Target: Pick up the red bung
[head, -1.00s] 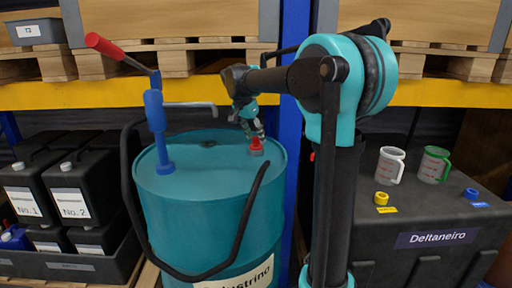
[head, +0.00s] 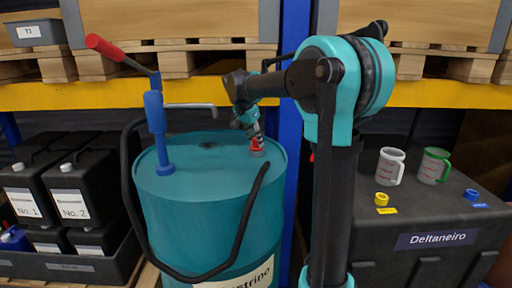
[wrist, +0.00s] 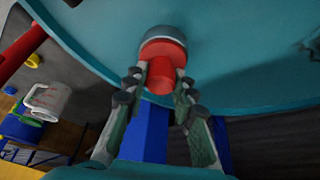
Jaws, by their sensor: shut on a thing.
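The red bung (head: 256,146) sits on the top of the teal drum (head: 200,185), near the drum's right rim. In the wrist view the red bung (wrist: 160,58) has a wide red flange with a grey ring at its far side and a narrower red knob towards me. My gripper (head: 257,139) reaches down to it from above, and in the wrist view its two fingers (wrist: 162,82) lie on either side of the knob, shut on it. The bung appears still seated on the drum; I cannot tell whether it is raised at all.
A blue hand pump (head: 156,120) with a red handle and black hose stands on the drum's left side. A yellow shelf beam (head: 200,91) runs behind.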

